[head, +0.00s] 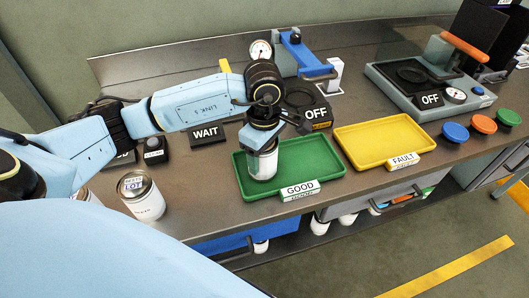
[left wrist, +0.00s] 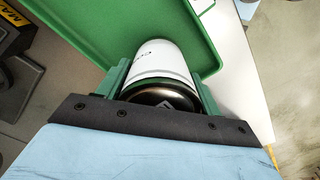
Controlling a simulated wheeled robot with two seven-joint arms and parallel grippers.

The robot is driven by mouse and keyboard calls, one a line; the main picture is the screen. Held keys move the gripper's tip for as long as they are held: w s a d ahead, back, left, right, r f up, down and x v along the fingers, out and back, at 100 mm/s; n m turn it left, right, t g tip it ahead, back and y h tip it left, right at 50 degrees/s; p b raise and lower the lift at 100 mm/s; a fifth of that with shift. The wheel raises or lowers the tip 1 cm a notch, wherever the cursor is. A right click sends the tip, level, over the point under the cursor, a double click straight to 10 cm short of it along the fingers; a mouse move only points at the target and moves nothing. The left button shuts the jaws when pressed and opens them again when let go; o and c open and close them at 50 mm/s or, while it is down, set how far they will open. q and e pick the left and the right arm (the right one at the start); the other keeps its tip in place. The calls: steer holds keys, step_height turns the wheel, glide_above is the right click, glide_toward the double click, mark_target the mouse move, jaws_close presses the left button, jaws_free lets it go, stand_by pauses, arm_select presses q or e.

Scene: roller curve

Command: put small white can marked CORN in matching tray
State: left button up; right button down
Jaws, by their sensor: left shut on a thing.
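A small white can (head: 262,164) stands upright at the left part of the green tray (head: 318,166), whose front label reads GOOD. My left gripper (head: 264,146) is shut on the can from above. In the left wrist view the can (left wrist: 160,60) sits between the green fingers (left wrist: 163,82), with the green tray (left wrist: 110,22) around it. Its lettering is too small to read, and I cannot tell whether its base touches the tray floor. A yellow tray (head: 384,142) labelled FAULT lies to the right. My right gripper is not in view.
A larger white can (head: 141,196) with a LOT label stands on the bench at left. A WAIT sign (head: 207,134), a gauge (head: 260,51) and a blue press (head: 300,52) stand behind. Blue, orange and green buttons (head: 482,124) are at right. Drawers hang below the front edge.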

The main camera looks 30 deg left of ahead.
arm_select(q)
steer(key=shift+f, duration=0.15)
steer(key=o, duration=1.3)
steer(key=shift+c, duration=0.2)
step_height(320, 180, up, 12)
steer(key=shift+r, duration=0.15)
